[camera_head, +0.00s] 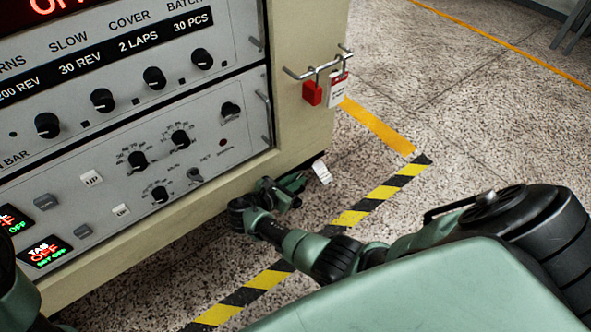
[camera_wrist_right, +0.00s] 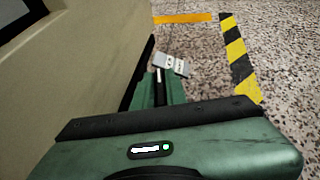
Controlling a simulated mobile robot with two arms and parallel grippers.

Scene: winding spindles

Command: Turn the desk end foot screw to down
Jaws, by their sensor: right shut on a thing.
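My right gripper (camera_head: 297,184) is low at the bottom corner of the cream cabinet (camera_head: 315,135), just above the floor. Its fingers also show in the right wrist view (camera_wrist_right: 160,88), close together beside the cabinet's lower edge. They are shut on a small part there, which I take to be the desk end foot screw; the fingers and the cabinet hide most of it. A pale tag with dark marks (camera_wrist_right: 172,64) is just beyond the fingertips, and it also shows in the head view (camera_head: 321,172). My left gripper is out of view.
The cabinet front has knobs and lit displays (camera_head: 45,250). A black and yellow floor stripe (camera_head: 350,218) runs past the cabinet. Open speckled floor lies to the right.

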